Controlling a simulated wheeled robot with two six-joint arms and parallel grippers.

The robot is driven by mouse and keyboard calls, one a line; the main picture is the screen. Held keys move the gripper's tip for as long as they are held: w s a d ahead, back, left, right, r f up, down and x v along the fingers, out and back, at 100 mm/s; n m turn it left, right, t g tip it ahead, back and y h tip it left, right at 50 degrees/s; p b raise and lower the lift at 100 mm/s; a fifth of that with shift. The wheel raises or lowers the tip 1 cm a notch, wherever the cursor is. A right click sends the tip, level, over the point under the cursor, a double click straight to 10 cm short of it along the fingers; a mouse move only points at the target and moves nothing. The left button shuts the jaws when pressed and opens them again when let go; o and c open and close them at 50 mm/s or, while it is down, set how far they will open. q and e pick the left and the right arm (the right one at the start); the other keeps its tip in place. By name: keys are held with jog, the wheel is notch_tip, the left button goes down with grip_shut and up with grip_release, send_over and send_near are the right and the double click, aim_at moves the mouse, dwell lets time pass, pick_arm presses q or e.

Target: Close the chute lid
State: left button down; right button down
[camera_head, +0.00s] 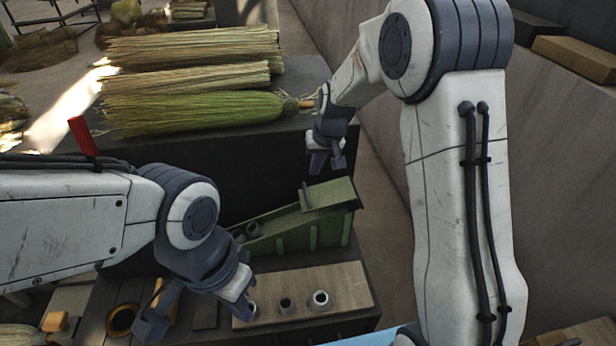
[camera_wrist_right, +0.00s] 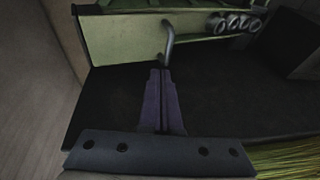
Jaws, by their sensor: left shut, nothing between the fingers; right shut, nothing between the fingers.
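The green chute (camera_head: 290,235) stands on the dark bench, sloping down to the left. Its green lid (camera_head: 328,195) sits at the upper right end, with a thin upright handle (camera_head: 305,196) at its left side. I cannot tell how far the lid is open. My right gripper (camera_head: 322,168) is shut and empty above the lid. In the right wrist view its fingertips (camera_wrist_right: 161,72) point at the grey bent handle (camera_wrist_right: 168,44), and contact is unclear. My left gripper (camera_head: 152,326) is shut and empty at the lower left, away from the chute.
Small metal cylinders (camera_head: 252,230) sit at the chute's low end. A wooden board (camera_head: 345,285) with round fittings lies in front of it. Straw bundles and a green broom head (camera_head: 190,112) lie on the bench behind. A wall rises at the right.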

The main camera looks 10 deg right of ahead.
aim_at(306, 191)
jog(key=x, duration=0.1)
jog(key=p+x, duration=0.1)
jog(key=x, duration=0.2)
jog(key=shift+s+a+f, duration=0.2)
jog(key=shift+s+a, duration=0.1)
jog(key=shift+a, duration=0.1)
jog(key=shift+a+f+p, duration=0.25)
jog(key=shift+f+p, duration=0.2)
jog(key=shift+f, duration=0.3)
jog(key=shift+f, duration=0.1)
jog(key=f+b, duration=0.2)
jog(key=b, duration=0.1)
jog(key=shift+a+f, duration=0.1)
jog(key=shift+a, duration=0.15)
